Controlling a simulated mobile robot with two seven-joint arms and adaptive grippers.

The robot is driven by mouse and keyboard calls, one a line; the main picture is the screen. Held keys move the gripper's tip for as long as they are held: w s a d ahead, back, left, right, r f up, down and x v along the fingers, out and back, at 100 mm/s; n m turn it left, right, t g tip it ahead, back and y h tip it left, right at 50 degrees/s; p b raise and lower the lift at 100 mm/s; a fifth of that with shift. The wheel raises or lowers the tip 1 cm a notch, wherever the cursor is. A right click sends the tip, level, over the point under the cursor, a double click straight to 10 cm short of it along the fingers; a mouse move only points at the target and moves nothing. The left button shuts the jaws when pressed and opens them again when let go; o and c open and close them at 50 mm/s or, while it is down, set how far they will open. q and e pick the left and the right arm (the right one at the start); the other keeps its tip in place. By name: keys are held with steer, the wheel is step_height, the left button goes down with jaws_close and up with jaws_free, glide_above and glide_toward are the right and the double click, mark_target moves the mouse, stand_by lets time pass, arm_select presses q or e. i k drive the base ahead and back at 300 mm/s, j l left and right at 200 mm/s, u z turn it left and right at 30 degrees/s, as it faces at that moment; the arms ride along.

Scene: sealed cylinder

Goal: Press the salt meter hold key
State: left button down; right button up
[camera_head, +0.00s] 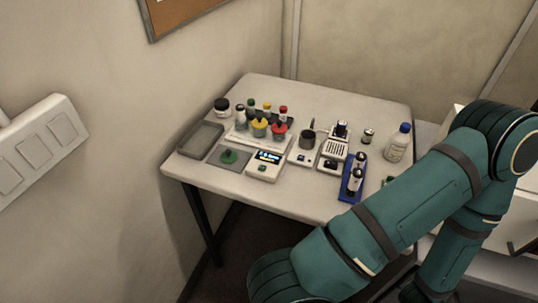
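A small white meter (265,164) with a lit dark display stands near the front edge of the table. It looks like the salt meter, but its label is too small to read. Small marks show below the display; I cannot tell which one is the hold key. A teal arm of mine (385,205) reaches across the right and lower part of the view. Neither of my grippers is in view, and nothing of mine touches the meter.
The white table (350,110) holds a grey tray (201,138), a rack of coloured-cap bottles (259,127), a device with a dark cup (303,149), a white slotted device (333,150), a blue vial holder (352,181) and a blue-capped bottle (398,146). The table's back strip is clear.

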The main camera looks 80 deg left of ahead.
mark_target(262, 167)
steer(key=k+j, duration=0.15)
steer(key=k, duration=0.15)
steer(key=k+j, duration=0.1)
steer(key=k, duration=0.2)
steer(key=u, duration=1.6)
